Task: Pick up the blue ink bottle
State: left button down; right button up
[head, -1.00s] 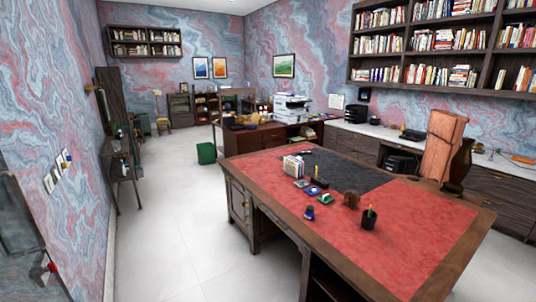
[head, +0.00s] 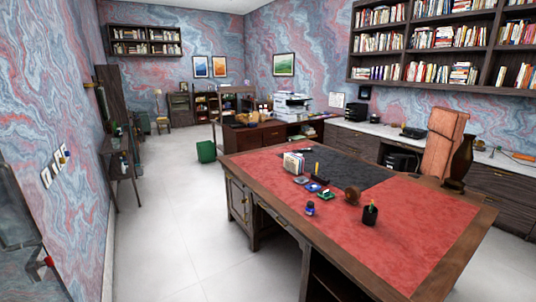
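The blue ink bottle (head: 310,208) is a small dark blue bottle with a darker top. It stands on the red leather of the large wooden desk (head: 400,233), close to the desk's near left edge. A green item (head: 325,195) lies just behind it to the right, and a blue item (head: 313,188) lies behind it. Nothing covers the bottle. Neither of my grippers is in the head view.
A dark pen cup (head: 370,215) and a round brown object (head: 352,194) stand right of the bottle. An upright holder with papers or books (head: 293,163) stands farther back. The red leather at front right is clear. White floor (head: 175,230) lies open left of the desk.

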aim_at(308, 211)
jog(key=l+z, duration=0.1)
jog(key=z, duration=0.35)
jog(key=l+z, duration=0.15)
jog(key=z, duration=0.3)
jog(key=i+j+z, duration=0.1)
jog(key=j, duration=0.4)
jog(key=i+j+z, duration=0.15)
jog(key=j, duration=0.4)
jog(key=i+j+z, duration=0.1)
jog(key=j, duration=0.4)
jog(key=i+j+z, duration=0.15)
jog(key=j, duration=0.4)
jog(key=i+j+z, duration=0.1)
jog(key=j, duration=0.2)
jog(key=i+j+z, duration=0.1)
jog(key=j, duration=0.25)
jog(key=i+j, duration=0.25)
jog(key=j+z, duration=0.05)
